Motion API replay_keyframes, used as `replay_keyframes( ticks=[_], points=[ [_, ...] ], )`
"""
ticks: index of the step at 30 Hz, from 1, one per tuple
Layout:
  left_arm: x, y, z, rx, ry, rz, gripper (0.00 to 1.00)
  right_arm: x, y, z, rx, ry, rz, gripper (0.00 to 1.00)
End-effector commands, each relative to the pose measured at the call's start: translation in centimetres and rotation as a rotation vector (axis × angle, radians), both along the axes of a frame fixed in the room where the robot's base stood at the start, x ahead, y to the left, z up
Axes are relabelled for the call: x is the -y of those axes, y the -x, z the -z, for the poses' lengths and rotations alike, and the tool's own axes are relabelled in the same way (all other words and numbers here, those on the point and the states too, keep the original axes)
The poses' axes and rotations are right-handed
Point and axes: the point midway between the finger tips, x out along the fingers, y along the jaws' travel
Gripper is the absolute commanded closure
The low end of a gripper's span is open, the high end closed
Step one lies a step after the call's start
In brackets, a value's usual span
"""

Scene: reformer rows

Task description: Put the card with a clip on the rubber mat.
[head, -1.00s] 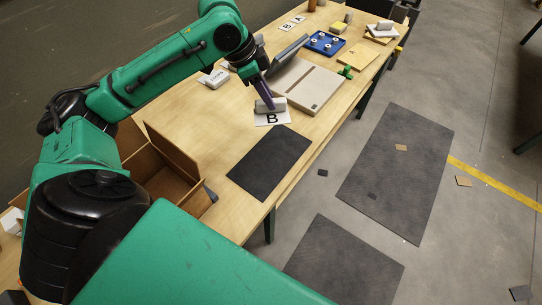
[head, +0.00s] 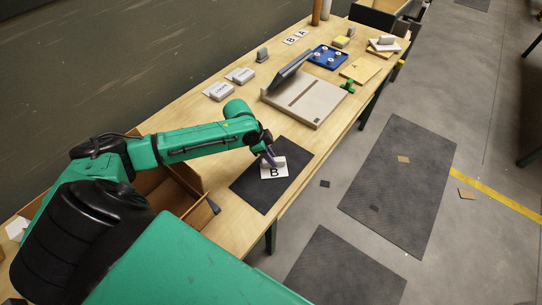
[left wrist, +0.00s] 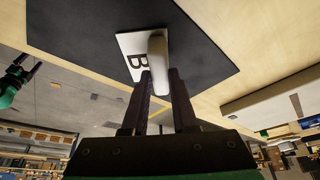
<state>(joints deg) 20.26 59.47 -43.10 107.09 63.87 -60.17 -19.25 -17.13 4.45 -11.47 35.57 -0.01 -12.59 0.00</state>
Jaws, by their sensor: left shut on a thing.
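The card with a clip is a white card (head: 282,172) marked "B" with a light grey clip (head: 280,161) along one edge. My left gripper (head: 268,161) is shut on the clip. The black rubber mat (head: 258,195) lies flat at the table's front edge, and the card is over its upper middle part. In the left wrist view the clip (left wrist: 157,50) is between the fingertips (left wrist: 163,75), and the card (left wrist: 130,45) shows against the mat (left wrist: 75,35). I cannot tell whether the card touches the mat. A dark gripper on a green arm, seemingly my right one (left wrist: 22,72), shows small at the left there.
A beige device with a tilted screen (head: 305,95) stands behind the mat. Two small card stacks (head: 219,91) lie at the back left. An open wooden box (head: 180,190) is left of the mat. A blue tray (head: 327,57) is farther along.

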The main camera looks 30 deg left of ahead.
Motion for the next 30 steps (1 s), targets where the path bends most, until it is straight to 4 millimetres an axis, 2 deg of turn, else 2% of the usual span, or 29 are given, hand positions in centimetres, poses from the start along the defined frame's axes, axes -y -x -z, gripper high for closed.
replay_keyframes(
  ticks=[3, 4, 6, 15, 19, 23, 30],
  points=[
    [0.0, 0.0, 0.1, 0.000, 0.000, 0.000, 1.00, 0.0, 0.1, 0.1, -0.001, -0.001, 0.000, 0.00],
    [0.0, 0.0, 0.1, 0.000, 0.000, 0.000, 0.66, -0.1, 0.1, 0.1, -0.001, -0.001, 0.000, 0.00],
    [0.0, 0.0, 0.1, 0.000, 0.000, 0.000, 0.44, 0.0, 0.1, 0.1, -0.002, -0.001, 0.000, 0.00],
    [0.0, 0.0, 0.0, 0.000, 0.000, 0.000, 0.44, 0.0, 0.2, 0.0, -0.003, 0.000, -0.001, 0.00],
    [-0.4, 0.2, -0.9, 0.001, -0.002, -0.001, 0.44, 0.0, 0.2, 0.2, -0.003, 0.000, -0.001, 0.00],
    [-1.3, 0.8, -3.4, 0.002, -0.004, 0.000, 0.44, 0.1, 0.2, 0.5, -0.004, 0.001, -0.001, 0.00],
    [-3.2, 2.3, -9.2, 0.001, -0.006, 0.000, 0.44, 0.2, 0.2, 1.1, -0.003, 0.003, -0.001, 0.00]
  ],
)
